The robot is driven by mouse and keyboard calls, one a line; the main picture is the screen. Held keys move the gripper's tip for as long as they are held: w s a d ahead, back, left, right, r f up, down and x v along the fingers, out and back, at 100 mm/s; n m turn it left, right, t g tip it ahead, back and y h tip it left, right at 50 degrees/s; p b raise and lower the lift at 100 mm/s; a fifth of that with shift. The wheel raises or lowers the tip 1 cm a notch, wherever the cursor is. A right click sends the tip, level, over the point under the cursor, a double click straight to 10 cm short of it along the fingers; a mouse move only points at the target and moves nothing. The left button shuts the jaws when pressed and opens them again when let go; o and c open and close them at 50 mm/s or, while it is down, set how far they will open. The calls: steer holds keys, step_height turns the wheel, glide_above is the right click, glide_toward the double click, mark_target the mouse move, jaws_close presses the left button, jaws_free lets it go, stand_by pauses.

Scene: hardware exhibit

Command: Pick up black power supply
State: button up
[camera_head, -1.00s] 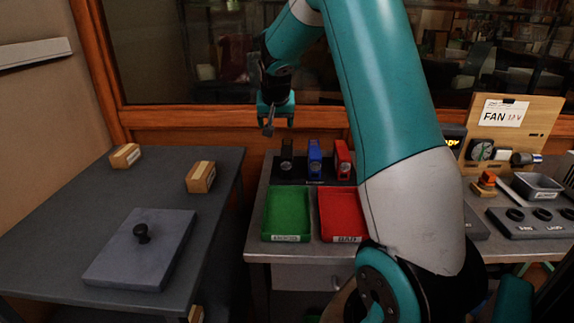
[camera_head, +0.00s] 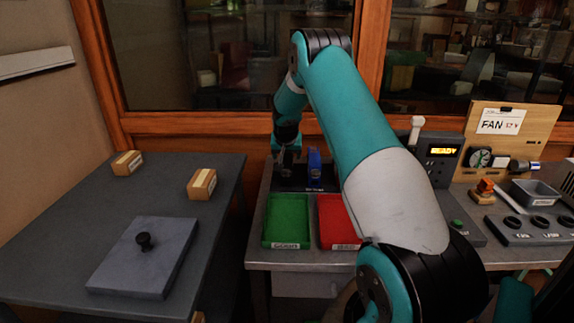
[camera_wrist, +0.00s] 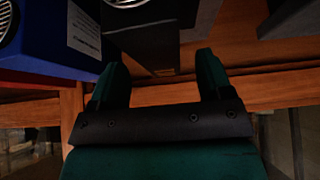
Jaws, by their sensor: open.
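The black power supply (camera_wrist: 150,45) shows in the wrist view, a dark box just beyond and between my finger tips. In the head view it is mostly hidden behind my gripper (camera_head: 287,168), which points down at the left end of the black stand (camera_head: 318,188). In the wrist view my gripper (camera_wrist: 160,66) has its two fingers apart, with nothing clamped. Whether the fingers touch the black supply cannot be told. The blue power supply (camera_head: 314,162) stands beside it on the right; it also shows in the wrist view (camera_wrist: 45,45).
A green tray (camera_head: 287,222) and a red tray (camera_head: 338,235) lie in front of the stand. A dark side table (camera_head: 75,215) at left holds two small boxes and a knobbed plate. A window stands behind. My arm covers the red power supply.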

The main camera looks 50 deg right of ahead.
mark_target(287, 155)
steer(key=x, duration=0.3)
steer(key=shift+d+f, duration=0.1)
steer(key=shift+f, duration=0.1)
steer(key=shift+c, duration=0.4)
steer(key=c, duration=1.1)
steer(key=shift+r, duration=0.1)
jaws_close()
steer(key=shift+w, duration=0.1)
